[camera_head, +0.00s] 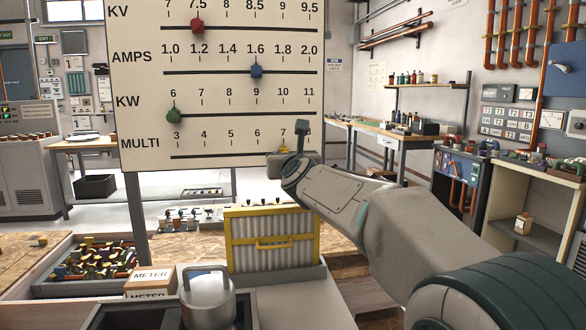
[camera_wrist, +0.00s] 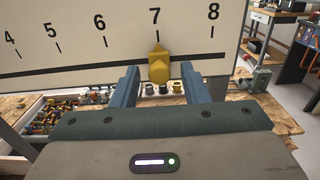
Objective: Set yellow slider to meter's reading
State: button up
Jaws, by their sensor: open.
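The yellow slider (camera_wrist: 159,68) sits on the MULTI track at the 7 mark in the wrist view. In the head view only a little of the yellow slider (camera_head: 284,149) shows behind my gripper (camera_head: 301,140). In the wrist view my gripper (camera_wrist: 160,76) is open, with one finger on each side of the slider and gaps between. The scale board (camera_head: 230,100) carries KV, AMPS, KW and MULTI rows. A box labelled METER (camera_head: 152,276) stands at the lower left; no meter reading is legible.
A red slider (camera_head: 197,26), a blue slider (camera_head: 256,70) and a green slider (camera_head: 173,115) sit on the upper rows. Below the board are a tray of small parts (camera_head: 60,288), a yellow-framed filter (camera_head: 272,240) and a metal pot (camera_head: 208,298).

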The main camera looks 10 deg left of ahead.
jog(key=v, duration=1.1)
jog(key=shift+s+b, duration=0.25)
jog(key=shift+b, duration=0.15)
jog(key=shift+d+r, duration=0.1)
jog(key=shift+d, duration=0.05)
jog(key=s+d+f+n+g+h+p, duration=0.1)
jog(key=s+d+f+n+g+p, duration=0.2)
jog(key=n, duration=0.8)
jog(key=s+d+f+n+g+h+p, duration=0.2)
jog(key=s+d+n+g+p, duration=0.4)
jog(key=s+d+n+p, duration=0.4)
jog(key=s+d+f+n+g+h+p, duration=0.2)
jog(key=s+d+f+n+g+p, duration=0.2)
jog(key=s+d+n+p, duration=0.4)
jog(key=s+n+g+p, duration=0.1)
jog(key=s+n+p, duration=0.2)
jog(key=s, duration=0.3)
jog(key=shift+s+f+n+g, duration=0.15)
jog(key=shift+f+n+g, duration=0.1)
jog(key=shift+n+g, duration=0.05)
jog(key=shift+c, duration=0.5)
